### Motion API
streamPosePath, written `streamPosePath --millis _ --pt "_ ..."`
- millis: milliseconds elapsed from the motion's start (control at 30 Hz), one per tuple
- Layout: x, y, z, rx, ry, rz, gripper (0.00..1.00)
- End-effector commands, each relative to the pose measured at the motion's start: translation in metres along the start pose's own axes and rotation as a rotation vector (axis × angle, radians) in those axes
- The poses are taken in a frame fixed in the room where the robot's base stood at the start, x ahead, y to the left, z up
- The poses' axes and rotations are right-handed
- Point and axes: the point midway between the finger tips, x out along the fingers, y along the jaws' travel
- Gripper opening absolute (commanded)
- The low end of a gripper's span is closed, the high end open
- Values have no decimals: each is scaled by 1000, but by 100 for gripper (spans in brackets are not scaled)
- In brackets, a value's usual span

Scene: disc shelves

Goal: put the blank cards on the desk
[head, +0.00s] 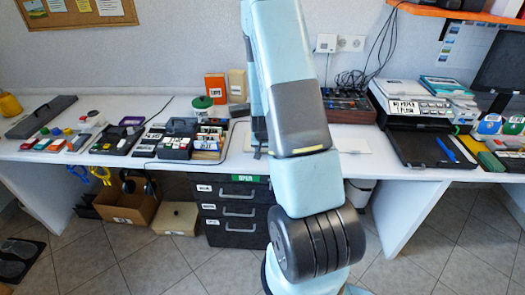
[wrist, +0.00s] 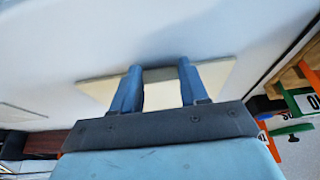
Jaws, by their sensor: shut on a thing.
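My gripper (wrist: 159,72) shows in the wrist view, with its two blue fingers shut on a flat, plain, cream-white thing that looks like the blank cards (wrist: 215,75). The cards reach out past the fingers on both sides, and their middle shows bright white between the fingers. The pale desk surface (wrist: 110,35) lies behind them; I cannot tell whether they touch it.
Left of my arm, trays and boxes of discs and cards (head: 195,140) crowd the desk. A black mixer-like device (head: 350,107) stands behind. A grey machine (head: 405,103) and a black tray (head: 424,149) are to the right. A pale sheet (head: 350,146) lies beside my arm.

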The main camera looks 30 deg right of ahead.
Motion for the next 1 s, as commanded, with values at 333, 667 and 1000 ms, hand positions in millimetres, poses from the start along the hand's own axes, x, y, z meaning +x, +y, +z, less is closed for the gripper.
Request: streamPosePath --millis 333,667,1000 --pt "1 -1 1 -2 0 -1 69" --pt "-1 -2 0 -3 0 -2 69" --pt "-36 -3 0 -4 2 -3 69"
